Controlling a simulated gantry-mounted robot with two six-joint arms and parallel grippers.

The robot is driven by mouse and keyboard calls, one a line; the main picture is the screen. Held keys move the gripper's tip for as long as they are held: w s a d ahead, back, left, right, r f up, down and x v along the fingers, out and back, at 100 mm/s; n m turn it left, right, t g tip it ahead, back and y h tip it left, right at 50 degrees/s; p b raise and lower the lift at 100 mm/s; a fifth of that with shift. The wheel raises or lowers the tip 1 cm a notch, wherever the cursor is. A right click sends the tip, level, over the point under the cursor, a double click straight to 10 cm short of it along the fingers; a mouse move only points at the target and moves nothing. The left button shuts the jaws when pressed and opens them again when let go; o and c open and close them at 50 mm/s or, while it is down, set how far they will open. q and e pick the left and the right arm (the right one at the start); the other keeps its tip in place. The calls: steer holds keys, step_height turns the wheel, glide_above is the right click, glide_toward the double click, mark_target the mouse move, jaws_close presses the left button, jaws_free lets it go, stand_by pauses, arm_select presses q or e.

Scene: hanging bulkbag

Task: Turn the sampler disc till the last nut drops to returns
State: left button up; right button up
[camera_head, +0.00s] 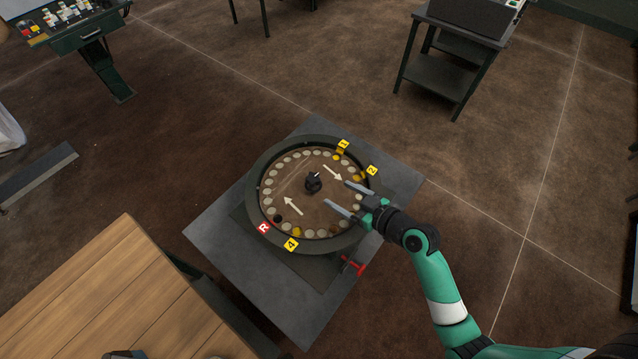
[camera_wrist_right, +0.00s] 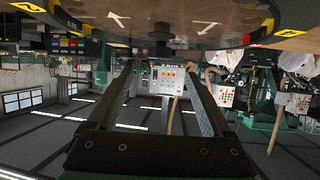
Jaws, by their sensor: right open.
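The round sampler disc (camera_head: 297,178) lies inside a dark ring (camera_head: 258,170) on a grey table. Pale round pockets line its edge, and a black knob (camera_head: 313,182) stands at its middle. Yellow nuts show by tag 1 (camera_head: 343,144), tag 2 (camera_head: 372,170) and tag 4 (camera_head: 291,244). A dark spot (camera_head: 277,218) lies near the red R tag (camera_head: 264,227). My right gripper (camera_head: 336,193) is open over the disc's right part, its fingers pointing at the knob but short of it. The right wrist view shows the knob (camera_wrist_right: 160,46) ahead between the fingers. My left gripper is out of view.
The grey table top (camera_head: 230,238) has bare corners around the ring. A red-handled part (camera_head: 352,266) sticks out at its front right. A wooden table (camera_head: 130,295) stands at lower left, and a dark stand (camera_head: 455,72) at upper right. Open brown floor lies between.

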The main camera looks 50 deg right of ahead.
mark_target(318, 181)
steer(key=b+x, duration=0.2)
steer(key=x, duration=0.7)
steer(key=shift+w, duration=0.3)
jaws_close()
